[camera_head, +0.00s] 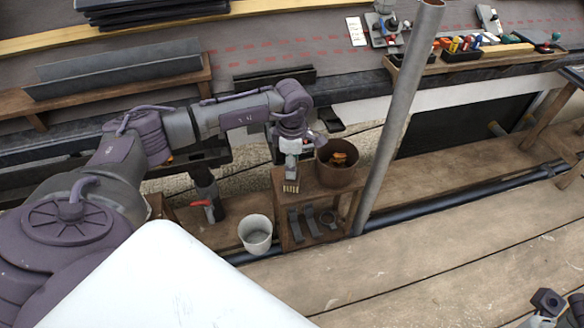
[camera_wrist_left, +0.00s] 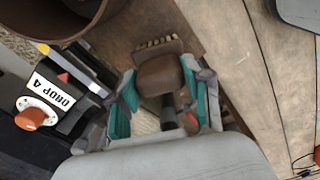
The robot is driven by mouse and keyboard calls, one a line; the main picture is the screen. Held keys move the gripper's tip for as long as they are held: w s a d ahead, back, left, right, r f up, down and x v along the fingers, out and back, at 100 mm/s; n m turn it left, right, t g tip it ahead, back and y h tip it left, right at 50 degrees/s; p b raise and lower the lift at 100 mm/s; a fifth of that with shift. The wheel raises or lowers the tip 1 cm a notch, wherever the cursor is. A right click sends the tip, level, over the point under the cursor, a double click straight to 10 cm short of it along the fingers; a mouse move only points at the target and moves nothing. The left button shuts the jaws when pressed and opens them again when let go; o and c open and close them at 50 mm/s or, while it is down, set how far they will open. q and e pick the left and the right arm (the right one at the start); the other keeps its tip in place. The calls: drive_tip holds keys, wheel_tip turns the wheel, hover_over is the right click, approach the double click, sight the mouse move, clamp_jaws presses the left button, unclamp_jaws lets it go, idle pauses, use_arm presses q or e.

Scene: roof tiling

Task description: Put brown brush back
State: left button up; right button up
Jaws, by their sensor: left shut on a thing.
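My left gripper (camera_head: 291,152) points down over a small wooden stand (camera_head: 281,222). It is shut on the brown brush, whose pale bristle end (camera_head: 291,187) shows just below it. In the left wrist view, the brown brush (camera_wrist_left: 160,75) sits between the teal-padded fingers of my left gripper (camera_wrist_left: 165,108), with its dark handle toward the palm and bristles pointing away. I cannot tell whether the bristles touch the stand top. What seems to be part of my right gripper (camera_head: 548,303) shows at the lower right corner; its fingers are not clear.
A rusty brown bucket (camera_head: 328,179) with orange items stands beside the brush. A pale bucket (camera_head: 255,236) is left of the stand. A grey pole (camera_head: 400,110) rises close on the right.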

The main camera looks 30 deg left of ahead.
use_arm(q)
drive_tip(key=shift+f, duration=0.35)
drive_tip(key=o, duration=1.1)
